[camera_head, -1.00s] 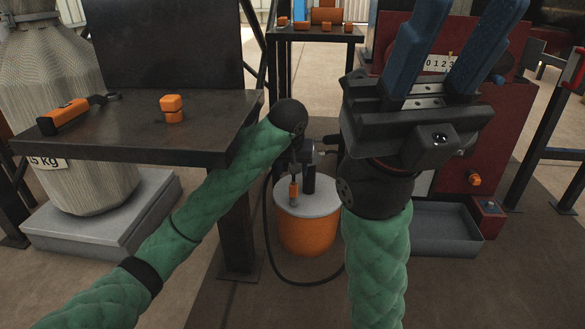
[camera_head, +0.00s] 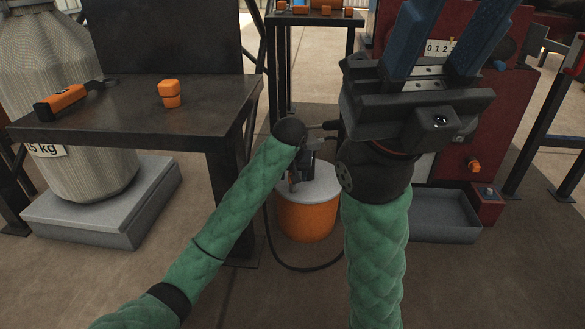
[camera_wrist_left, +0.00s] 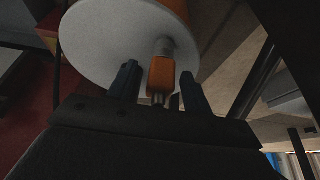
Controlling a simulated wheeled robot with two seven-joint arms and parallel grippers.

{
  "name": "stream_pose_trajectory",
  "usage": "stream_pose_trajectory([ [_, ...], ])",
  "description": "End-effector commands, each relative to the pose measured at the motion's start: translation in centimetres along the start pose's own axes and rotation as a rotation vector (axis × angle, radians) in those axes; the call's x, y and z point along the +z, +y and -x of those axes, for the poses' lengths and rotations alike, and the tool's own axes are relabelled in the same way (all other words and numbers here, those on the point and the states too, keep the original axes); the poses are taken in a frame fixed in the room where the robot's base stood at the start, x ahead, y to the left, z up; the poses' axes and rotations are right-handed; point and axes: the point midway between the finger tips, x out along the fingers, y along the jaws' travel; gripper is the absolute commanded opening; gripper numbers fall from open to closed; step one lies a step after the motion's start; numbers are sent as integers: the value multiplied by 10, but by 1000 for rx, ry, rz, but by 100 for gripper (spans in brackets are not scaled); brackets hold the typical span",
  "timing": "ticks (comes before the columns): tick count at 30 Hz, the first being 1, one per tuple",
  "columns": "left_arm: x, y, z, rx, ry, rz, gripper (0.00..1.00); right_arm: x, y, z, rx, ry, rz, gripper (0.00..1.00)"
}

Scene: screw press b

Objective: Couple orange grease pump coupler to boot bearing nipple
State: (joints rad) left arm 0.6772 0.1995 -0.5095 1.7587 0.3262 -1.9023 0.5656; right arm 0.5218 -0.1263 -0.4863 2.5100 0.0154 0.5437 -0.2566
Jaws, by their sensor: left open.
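The orange coupler (camera_wrist_left: 161,75) stands on the pale lid (camera_wrist_left: 95,50) of the orange grease pump bucket (camera_head: 308,220). In the left wrist view it lies between the two blue fingers of my left gripper (camera_wrist_left: 159,70), which are apart with a gap visible on each side. In the head view my left gripper is low over the lid, and it and the arm largely hide the coupler. My right gripper (camera_head: 455,22) is raised in front of the camera, fingers spread and empty, tips cut off at the top edge. I cannot identify the boot bearing nipple.
A dark table (camera_head: 130,120) on the left holds an orange-and-black tool (camera_head: 62,101) and an orange block (camera_head: 169,93). A black hose (camera_head: 285,263) curves round the bucket. A red machine (camera_head: 490,130) and grey tray (camera_head: 440,215) stand at right.

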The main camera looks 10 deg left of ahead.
Motion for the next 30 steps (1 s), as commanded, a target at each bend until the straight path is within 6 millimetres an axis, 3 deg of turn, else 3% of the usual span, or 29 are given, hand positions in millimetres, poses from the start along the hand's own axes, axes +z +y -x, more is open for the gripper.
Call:
stream_pose_trajectory([
  [6, 0, 0, -12, 0, 0, 0, 50, 0, 0, 0, 0, 0, 0, 36],
  [14, 0, 0, -13, 0, 0, 0, 50, 0, 0, 0, 0, 0, 0, 36],
  [22, 0, 0, -12, 0, 0, 0, 1, 0, 0, 0, 0, 0, 0, 36],
  [23, 0, 0, -12, 0, 0, 0, 0, 0, 0, 0, 0, 0, 0, 36],
  [24, 0, 0, -12, 0, 0, 0, 16, 0, 0, 0, 0, 0, 0, 36],
  [27, 0, 0, -12, 0, 0, 0, 0, 0, 0, 0, 0, 0, 0, 36],
  [30, 0, 0, -12, 0, 0, 0, 0, 0, 0, 0, 0, 0, 0, 36],
])
